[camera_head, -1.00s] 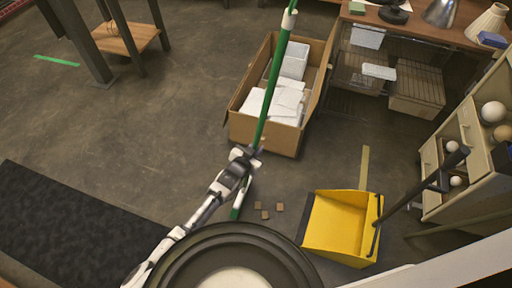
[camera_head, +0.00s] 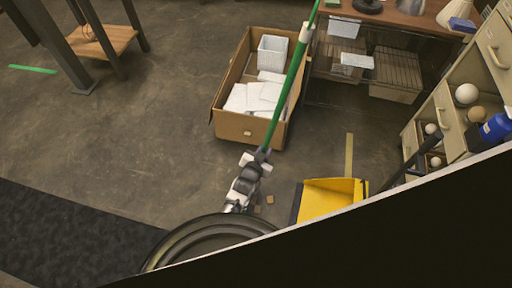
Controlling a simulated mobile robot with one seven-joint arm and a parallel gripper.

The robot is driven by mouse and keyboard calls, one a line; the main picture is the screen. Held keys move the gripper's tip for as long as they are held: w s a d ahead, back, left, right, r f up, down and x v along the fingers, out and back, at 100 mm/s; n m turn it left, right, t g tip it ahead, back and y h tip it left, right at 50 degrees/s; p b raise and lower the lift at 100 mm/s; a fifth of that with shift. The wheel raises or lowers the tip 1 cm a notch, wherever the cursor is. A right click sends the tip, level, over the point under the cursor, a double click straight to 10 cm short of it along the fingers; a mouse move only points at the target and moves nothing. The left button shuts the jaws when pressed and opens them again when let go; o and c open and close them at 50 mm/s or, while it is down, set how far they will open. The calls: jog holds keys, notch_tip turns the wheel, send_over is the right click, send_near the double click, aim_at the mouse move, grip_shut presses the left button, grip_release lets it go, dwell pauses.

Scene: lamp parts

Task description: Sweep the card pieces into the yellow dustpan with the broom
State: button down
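My gripper (camera_head: 260,157) is shut around the green broom handle (camera_head: 288,92). The handle slants up and right past the cardboard box to the top edge, with a white collar near its upper part. The broom head is hidden behind my arm. Two small brown card pieces (camera_head: 270,199) show on the floor just right of my wrist; others may be hidden. The yellow dustpan (camera_head: 332,196) lies on the floor right of the pieces. Its lower part and most of its dark handle are cut off by a large black shape.
A cardboard box (camera_head: 232,128) of white items stands behind my gripper. A wooden bench (camera_head: 395,22) is at the back right, with drawers (camera_head: 490,45) at far right. A black mat (camera_head: 60,235) lies at lower left. Floor between mat and box is clear.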

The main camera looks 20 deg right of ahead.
jog(key=shift+s+d+b, duration=3.1)
jog(key=shift+s+d, duration=1.45)
jog(key=shift+d, duration=2.25)
jog(key=shift+s+d+b, duration=3.1)
jog(key=shift+s+d, duration=1.4)
jog(key=shift+d, duration=2.25)
jog(key=w+a+r+p, duration=0.1)
jog(key=a+r+p, duration=0.1)
jog(key=r+p, duration=0.3)
jog(key=w+a+r+p, duration=0.2)
jog(key=a+r+p, duration=0.1)
jog(key=r+p, duration=0.3)
jog(key=shift+w+a+r, duration=0.2)
jog(key=shift+w+r, duration=0.1)
jog(key=shift+r, duration=0.05)
